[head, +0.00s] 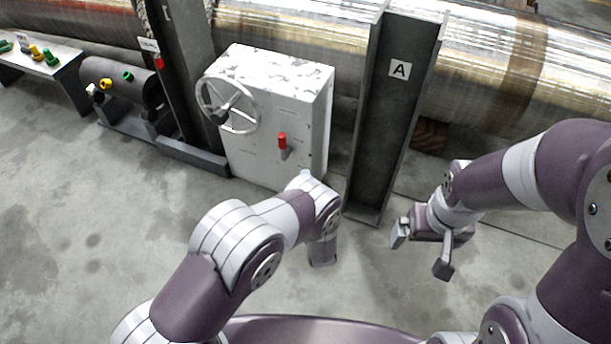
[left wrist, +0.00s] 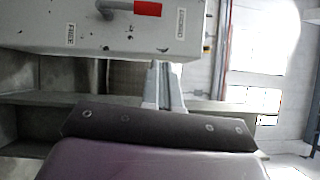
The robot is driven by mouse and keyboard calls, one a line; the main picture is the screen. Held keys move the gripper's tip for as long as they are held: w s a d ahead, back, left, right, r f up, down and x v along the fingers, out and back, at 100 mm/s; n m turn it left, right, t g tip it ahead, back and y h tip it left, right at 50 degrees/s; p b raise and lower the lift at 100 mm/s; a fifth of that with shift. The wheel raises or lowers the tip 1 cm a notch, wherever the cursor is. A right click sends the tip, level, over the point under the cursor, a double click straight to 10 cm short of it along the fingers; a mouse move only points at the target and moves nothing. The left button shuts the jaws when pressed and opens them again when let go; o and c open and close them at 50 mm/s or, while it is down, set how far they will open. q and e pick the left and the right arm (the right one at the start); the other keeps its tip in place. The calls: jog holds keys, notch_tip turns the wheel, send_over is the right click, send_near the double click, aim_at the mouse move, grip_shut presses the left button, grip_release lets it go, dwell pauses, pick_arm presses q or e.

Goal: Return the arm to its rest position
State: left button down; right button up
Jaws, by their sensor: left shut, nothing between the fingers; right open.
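My left gripper (left wrist: 163,85) shows in the left wrist view with its pale fingers together and nothing between them. In the head view my left arm reaches up to just in front of the white cabinet (head: 258,152); its fingers are hard to make out there. The cabinet has a spoked handwheel (head: 228,105) and a lever with a red grip (head: 282,140). The red grip (left wrist: 148,8) also shows at the top of the left wrist view, apart from the fingers. My right gripper (head: 422,252) is open and empty, right of the dark pillar.
The dark pillar (head: 388,125) marked A stands right of the cabinet. Large metal barrels (head: 480,75) lie behind. A small dark cylinder (head: 122,82) with coloured knobs and a bench (head: 45,62) with coloured parts stand at the left. The floor at left is clear.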

pick_arm(q)
jog(key=s+d+f+n+g+h, duration=0.3)
jog(key=s+f+n+g+h, duration=0.3)
jog(key=f+g, duration=0.4)
jog(key=s+a+r+n+g+p, duration=0.1)
jog(key=s+a+r+n+g, duration=0.2)
jog(key=s+a+r, duration=0.35)
jog(key=s+a+r+n+g+y, duration=0.1)
jog(key=s+a+r+n+g, duration=0.15)
jog(key=s+r, duration=0.7)
jog(key=s+a+r+n+g+p, duration=0.1)
jog(key=s+a+r+n+g, duration=0.25)
jog(key=r, duration=0.75)
jog(key=w+a+r+t+p, duration=0.1)
jog(key=a+r+t+p, duration=0.1)
jog(key=r+p, duration=3.6)
notch_tip(320, 180, up, 4)
jog(key=shift+w+a+f+t+p, duration=0.2)
jog(key=shift+a+t+p, duration=0.15)
jog(key=shift+a, duration=0.3)
